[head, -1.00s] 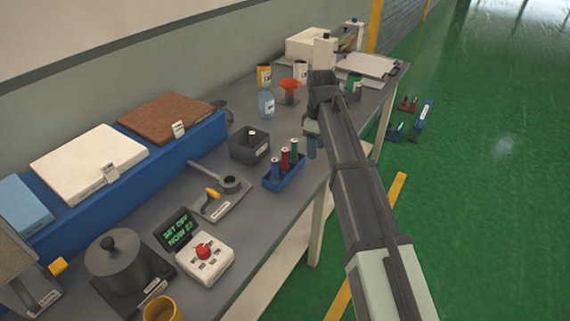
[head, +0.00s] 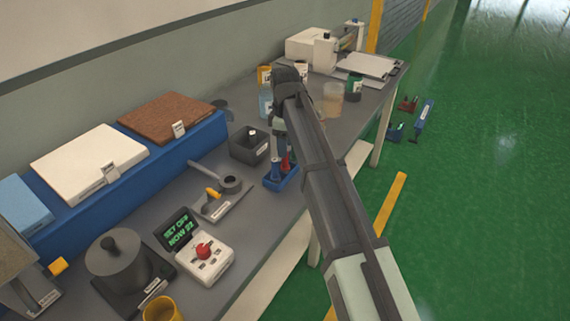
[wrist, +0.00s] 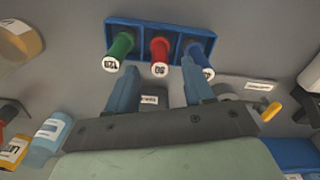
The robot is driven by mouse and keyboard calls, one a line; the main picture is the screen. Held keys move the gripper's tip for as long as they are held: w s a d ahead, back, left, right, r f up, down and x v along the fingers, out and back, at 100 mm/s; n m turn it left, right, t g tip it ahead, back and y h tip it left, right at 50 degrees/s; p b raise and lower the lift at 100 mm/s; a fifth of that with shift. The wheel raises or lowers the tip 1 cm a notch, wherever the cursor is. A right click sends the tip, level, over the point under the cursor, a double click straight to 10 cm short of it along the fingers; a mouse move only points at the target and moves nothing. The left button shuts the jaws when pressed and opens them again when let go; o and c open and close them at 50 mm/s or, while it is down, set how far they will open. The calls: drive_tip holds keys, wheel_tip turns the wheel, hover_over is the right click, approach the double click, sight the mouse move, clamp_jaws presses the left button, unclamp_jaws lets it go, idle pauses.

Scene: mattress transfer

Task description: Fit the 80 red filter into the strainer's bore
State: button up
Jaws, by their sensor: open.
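The red filter, marked 80, stands in the middle of the blue rack in the wrist view (wrist: 160,55); its top shows in the head view (head: 285,163). It stands between a green filter (wrist: 121,48) and a blue filter (wrist: 196,52) in the blue rack (wrist: 176,32). My gripper (wrist: 160,78) is open and empty, its fingers spread to either side of the red filter's line. In the head view it hangs over the rack and hides the green filter. What looks like the strainer, a grey ring with a handle (head: 231,184), lies on a plate left of the rack.
A dark open box (head: 249,146) stands just left of the rack. A control box with a red knob (head: 206,258) and a grey lidded pot (head: 114,262) stand nearer. Bottles and cups stand behind my gripper. The table's edge runs close on the right.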

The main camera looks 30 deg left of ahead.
sight(285, 166)
drive_tip(key=shift+f, duration=3.15)
drive_tip(key=shift+c, duration=0.2)
clamp_jaws()
